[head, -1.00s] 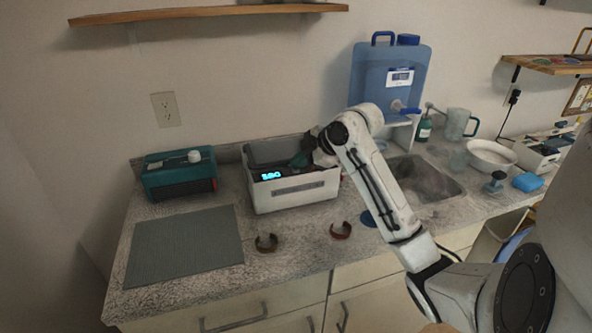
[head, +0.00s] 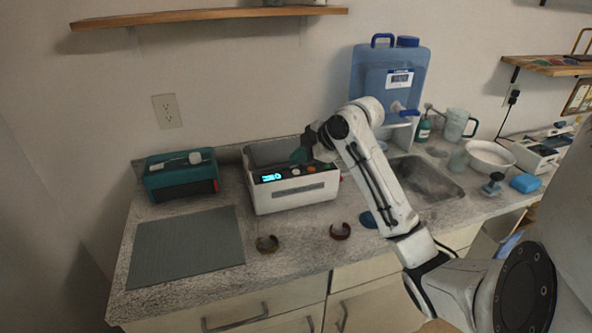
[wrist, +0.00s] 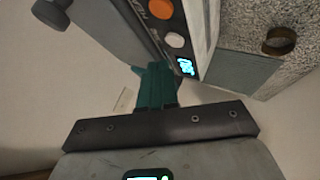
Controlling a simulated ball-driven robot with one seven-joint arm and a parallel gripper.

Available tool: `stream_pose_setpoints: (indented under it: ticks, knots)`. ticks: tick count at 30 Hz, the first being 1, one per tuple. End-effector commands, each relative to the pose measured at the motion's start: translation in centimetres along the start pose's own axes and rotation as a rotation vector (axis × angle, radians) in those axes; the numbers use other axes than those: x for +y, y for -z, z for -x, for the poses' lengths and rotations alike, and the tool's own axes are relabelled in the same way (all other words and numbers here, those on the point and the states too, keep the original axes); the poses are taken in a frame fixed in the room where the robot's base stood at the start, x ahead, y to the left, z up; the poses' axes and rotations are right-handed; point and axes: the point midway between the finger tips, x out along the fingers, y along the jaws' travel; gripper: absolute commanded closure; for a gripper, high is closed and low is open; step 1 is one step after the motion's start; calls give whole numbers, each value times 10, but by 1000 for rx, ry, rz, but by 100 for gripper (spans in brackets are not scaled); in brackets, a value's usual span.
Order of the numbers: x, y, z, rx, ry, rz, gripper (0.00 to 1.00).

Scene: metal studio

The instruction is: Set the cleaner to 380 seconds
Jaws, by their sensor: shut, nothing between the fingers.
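The cleaner (head: 290,192) is a white box with a grey open top, standing at the back of the counter. Its front panel has a lit cyan display (head: 271,177), which also shows in the wrist view (wrist: 185,66); its digits are too blurred to read surely. Beside the display are a white button (wrist: 175,40) and an orange button (wrist: 160,8), with a dark knob (wrist: 50,12) farther off. My gripper (head: 298,158) has teal fingers, shut and empty, above the panel near the display. In the wrist view its fingertips (wrist: 155,68) appear apart from the buttons.
A teal device (head: 181,176) and a grey mat (head: 187,246) are at left. Two brown rings, one left (head: 267,244) and one right (head: 340,231), lie in front of the cleaner. A sink (head: 425,180) and a blue water container (head: 390,75) are at right.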

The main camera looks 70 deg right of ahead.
Motion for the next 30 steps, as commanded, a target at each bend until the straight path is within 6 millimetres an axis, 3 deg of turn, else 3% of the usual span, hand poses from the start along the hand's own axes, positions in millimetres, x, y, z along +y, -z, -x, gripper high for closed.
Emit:
stream_pose_setpoints:
  ticks: [13,30]
  knots:
    - [22,22,30,0,-1,0,100]
    - [22,22,30,0,0,0,100]
